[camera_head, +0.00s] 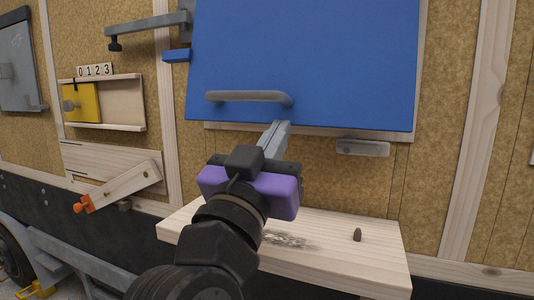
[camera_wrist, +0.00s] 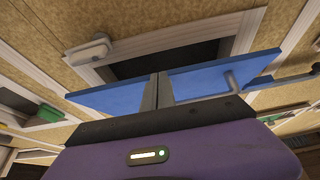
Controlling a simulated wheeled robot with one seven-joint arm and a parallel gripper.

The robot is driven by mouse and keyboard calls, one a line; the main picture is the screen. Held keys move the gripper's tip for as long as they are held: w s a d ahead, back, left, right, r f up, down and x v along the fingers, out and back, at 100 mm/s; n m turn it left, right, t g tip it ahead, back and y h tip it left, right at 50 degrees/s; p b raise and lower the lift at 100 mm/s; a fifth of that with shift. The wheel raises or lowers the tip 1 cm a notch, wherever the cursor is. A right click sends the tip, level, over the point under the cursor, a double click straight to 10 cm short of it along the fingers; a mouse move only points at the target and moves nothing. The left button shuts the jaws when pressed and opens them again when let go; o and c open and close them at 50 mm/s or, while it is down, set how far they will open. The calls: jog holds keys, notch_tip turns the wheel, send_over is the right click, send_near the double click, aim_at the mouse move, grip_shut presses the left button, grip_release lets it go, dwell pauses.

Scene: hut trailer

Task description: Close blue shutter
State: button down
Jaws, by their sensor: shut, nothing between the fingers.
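The blue shutter (camera_head: 310,60) is a large flat panel at the top of the head view; its top edge is out of frame. A grey bar handle (camera_head: 248,97) runs along its lower left. The shutter stands open: the wrist view shows the blue panel (camera_wrist: 112,97) apart from its pale frame (camera_wrist: 250,28), with a dark opening (camera_wrist: 180,58) between. My gripper (camera_head: 281,126) is shut and empty, its fingertips overlapping the shutter's lower edge just below the handle's right end. Whether they touch is unclear. The fingers (camera_wrist: 157,78) also cross the panel in the wrist view.
A grey latch (camera_head: 362,148) is on the wall below the shutter's right side. A grey bracket arm (camera_head: 145,25) is at upper left, and a yellow sliding panel (camera_head: 82,103) is at left.

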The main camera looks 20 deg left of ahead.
jog(key=shift+w+d+f+b, duration=0.1)
jog(key=shift+w+f+b, duration=0.1)
jog(key=shift+w, duration=0.45)
jog(key=shift+w+d+f+b, duration=0.15)
jog(key=shift+w+b, duration=0.1)
jog(key=shift+w, duration=0.4)
jog(key=shift+w+a+f+b, duration=0.1)
jog(key=shift+w+f+b, duration=0.1)
jog(key=shift+w, duration=0.45)
jog(key=shift+s, duration=0.1)
